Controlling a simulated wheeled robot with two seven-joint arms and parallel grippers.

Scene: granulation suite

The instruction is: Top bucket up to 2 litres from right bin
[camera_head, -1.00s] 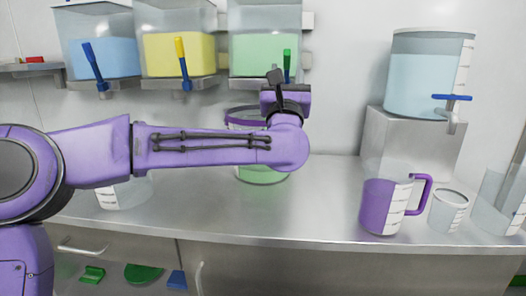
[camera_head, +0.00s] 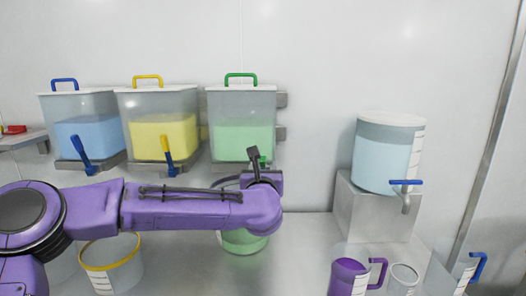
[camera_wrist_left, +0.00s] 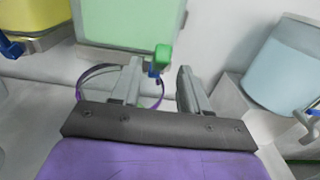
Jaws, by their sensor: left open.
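The right bin (camera_head: 242,135) is clear with a green handle on its lid and green contents. Its green lever (camera_head: 262,161) is mostly hidden behind my left gripper (camera_head: 262,178) in the head view. In the left wrist view, my left gripper (camera_wrist_left: 160,84) is open. The green lever (camera_wrist_left: 160,57) shows between and just beyond its fingertips; I cannot tell whether they touch. The bucket (camera_head: 243,242) below the right bin holds something green and is partly hidden by my arm. Its purple rim (camera_wrist_left: 95,75) shows behind the fingers in the wrist view. My right gripper is out of view.
A blue bin (camera_head: 88,140) and a yellow bin (camera_head: 162,138) hang left of it. A yellow-rimmed bucket (camera_head: 112,265) stands below. At right are a water tank (camera_head: 386,155) on a steel block (camera_head: 370,212), a purple jug (camera_head: 346,278) and a clear cup (camera_head: 403,279).

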